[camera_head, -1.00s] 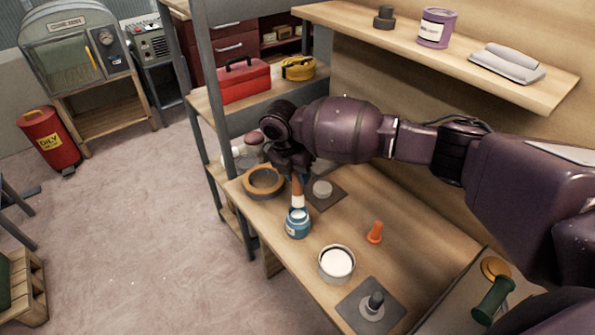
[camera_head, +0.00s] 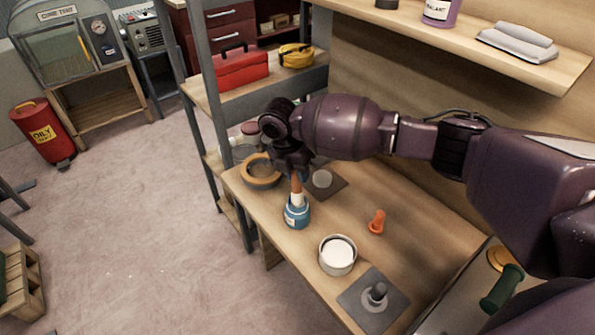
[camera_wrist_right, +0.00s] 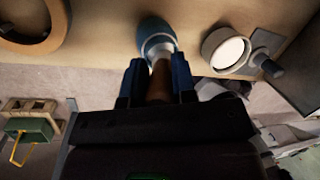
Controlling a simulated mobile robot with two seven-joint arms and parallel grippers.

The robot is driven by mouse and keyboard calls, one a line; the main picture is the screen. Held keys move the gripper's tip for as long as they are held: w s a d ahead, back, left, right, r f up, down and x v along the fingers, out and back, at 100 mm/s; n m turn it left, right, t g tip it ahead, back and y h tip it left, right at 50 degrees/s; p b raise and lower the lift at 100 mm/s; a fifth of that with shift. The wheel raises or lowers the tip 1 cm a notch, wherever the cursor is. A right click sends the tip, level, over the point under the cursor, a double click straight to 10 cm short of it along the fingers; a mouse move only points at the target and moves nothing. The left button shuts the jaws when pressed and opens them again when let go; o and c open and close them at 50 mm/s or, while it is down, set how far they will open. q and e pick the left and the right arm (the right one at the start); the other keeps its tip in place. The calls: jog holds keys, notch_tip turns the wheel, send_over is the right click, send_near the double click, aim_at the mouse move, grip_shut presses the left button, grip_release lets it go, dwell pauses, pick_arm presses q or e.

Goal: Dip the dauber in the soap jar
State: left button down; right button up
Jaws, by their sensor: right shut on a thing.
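The soap jar (camera_head: 297,217) is a small blue jar with a pale label, standing on the bench near its left edge. The dauber (camera_head: 297,189) has a brown handle and a white lower part, and it is upright with its lower end inside the jar's mouth. How deep the tip reaches is hidden. My right gripper (camera_head: 292,166) is above the jar, shut on the dauber's handle. In the right wrist view the dauber (camera_wrist_right: 160,75) runs between the fingers to the blue jar (camera_wrist_right: 156,32). My left gripper is not in view.
A white-filled tin (camera_head: 338,255), an orange peg-like piece (camera_head: 377,221) and a dark pad with a knobbed tool (camera_head: 374,299) stand right of the jar. A wooden ring (camera_head: 260,171) lies behind it. A shelf (camera_head: 520,61) overhangs the bench's back.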

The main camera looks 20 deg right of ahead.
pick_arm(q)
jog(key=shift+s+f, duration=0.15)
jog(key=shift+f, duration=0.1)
pick_arm(e)
jog(key=shift+f, duration=0.65)
dwell(0.6)
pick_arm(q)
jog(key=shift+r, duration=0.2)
pick_arm(e)
jog(key=shift+f, duration=0.15)
dwell(1.3)
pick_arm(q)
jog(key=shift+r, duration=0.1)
